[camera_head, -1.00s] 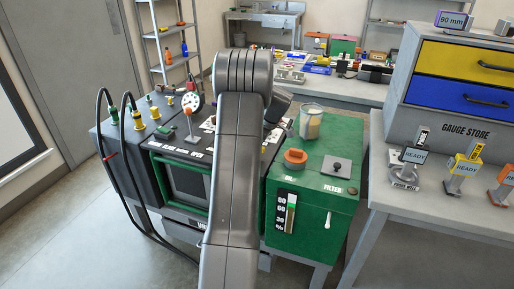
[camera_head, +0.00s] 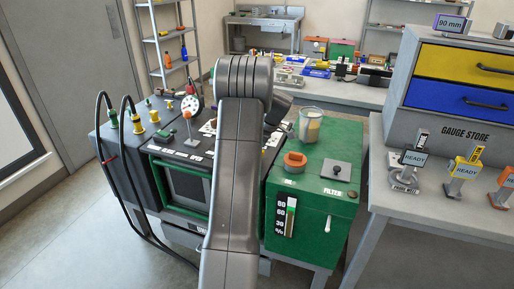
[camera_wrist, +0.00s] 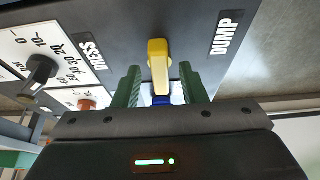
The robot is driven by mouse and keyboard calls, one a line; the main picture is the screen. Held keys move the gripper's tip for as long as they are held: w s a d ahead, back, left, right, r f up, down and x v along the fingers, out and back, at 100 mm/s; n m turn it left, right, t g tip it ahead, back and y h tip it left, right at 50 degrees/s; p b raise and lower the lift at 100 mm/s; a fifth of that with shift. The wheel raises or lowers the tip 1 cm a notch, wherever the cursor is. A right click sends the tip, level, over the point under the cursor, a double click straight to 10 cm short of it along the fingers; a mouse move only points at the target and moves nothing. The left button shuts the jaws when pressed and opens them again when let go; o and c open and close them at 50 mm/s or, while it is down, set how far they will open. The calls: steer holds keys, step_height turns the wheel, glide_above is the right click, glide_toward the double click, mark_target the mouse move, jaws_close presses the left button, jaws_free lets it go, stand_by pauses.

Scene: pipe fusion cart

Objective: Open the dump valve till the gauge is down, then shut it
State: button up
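The dump valve's yellow lever (camera_wrist: 158,65) shows in the wrist view on a dark panel, between the labels PRESS and DUMP. My gripper (camera_wrist: 163,85) has its two green fingers spread on either side of the lever's near end, with gaps on both sides. A small blue part (camera_wrist: 161,99) shows low between the fingers. In the head view, a round white dial (camera_head: 190,103), apparently the gauge, stands on the dark cart; its needle is too small to read. My arm hides my gripper and the valve there.
A white scale plate with a black knob (camera_wrist: 41,70) lies left of the lever. The green tank (camera_head: 300,215) with an orange cap (camera_head: 295,160) and a clear beaker (camera_head: 311,125) stands right of my arm. Black hoses (camera_head: 128,190) loop down the cart's left side.

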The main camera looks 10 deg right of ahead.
steer(key=shift+r, duration=0.1)
steer(key=v, duration=1.3)
steer(key=shift+d+r, duration=0.2)
steer(key=shift+r, duration=0.05)
steer(key=shift+s+f, duration=0.1)
steer(key=x, duration=1.3)
steer(key=shift+a+f, duration=0.2)
steer(key=shift+f, duration=0.05)
steer(key=shift+r, duration=0.15)
